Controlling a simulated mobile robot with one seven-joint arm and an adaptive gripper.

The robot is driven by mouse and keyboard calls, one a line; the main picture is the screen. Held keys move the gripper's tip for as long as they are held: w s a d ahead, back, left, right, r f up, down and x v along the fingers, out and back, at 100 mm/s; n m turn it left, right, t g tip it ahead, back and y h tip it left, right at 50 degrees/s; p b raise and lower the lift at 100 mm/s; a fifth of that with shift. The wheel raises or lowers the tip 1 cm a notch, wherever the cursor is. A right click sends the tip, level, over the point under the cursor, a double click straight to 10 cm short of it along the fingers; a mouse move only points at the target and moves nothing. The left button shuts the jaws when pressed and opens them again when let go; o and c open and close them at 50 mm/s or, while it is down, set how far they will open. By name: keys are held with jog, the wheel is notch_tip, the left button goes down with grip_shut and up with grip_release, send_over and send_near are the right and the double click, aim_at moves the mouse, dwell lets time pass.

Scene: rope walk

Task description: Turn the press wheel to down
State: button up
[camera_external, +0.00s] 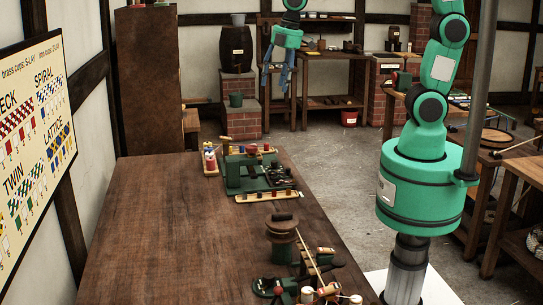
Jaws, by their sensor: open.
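I cannot clearly make out a press wheel. A dark round-topped device (282,235) stands upright at the front right of the table (160,210), with a small handle-like piece on top. A green bench machine (240,172) with a red knob sits farther back on the same table. My gripper (277,84) hangs in the air at the upper middle of the view, fingers pointing down. It is open and nothing shows between its fingers. It looks well apart from both devices.
A small device with red and white knobs (305,292) and sticks lies at the table's front. A caddy of colored bobbins (210,160) stands beside the green machine. The table's left side is clear. A barrel (236,48) on bricks and a shelf bench (335,85) stand behind.

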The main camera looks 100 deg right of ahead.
jog(key=w+d+f+n+g+p, duration=0.1)
jog(key=w+d+f+n, duration=0.1)
jog(key=w+d+f, duration=0.45)
jog(key=n+g+p, duration=0.1)
jog(key=n, duration=0.1)
send_over(251, 147)
notch_tip(251, 147, down, 8)
jog(key=shift+d+f+y, duration=0.15)
jog(key=shift+y, duration=0.25)
jog(key=shift+f, duration=0.1)
notch_tip(251, 147, down, 14)
jog(key=shift+r, duration=0.2)
jog(key=c, duration=1.2)
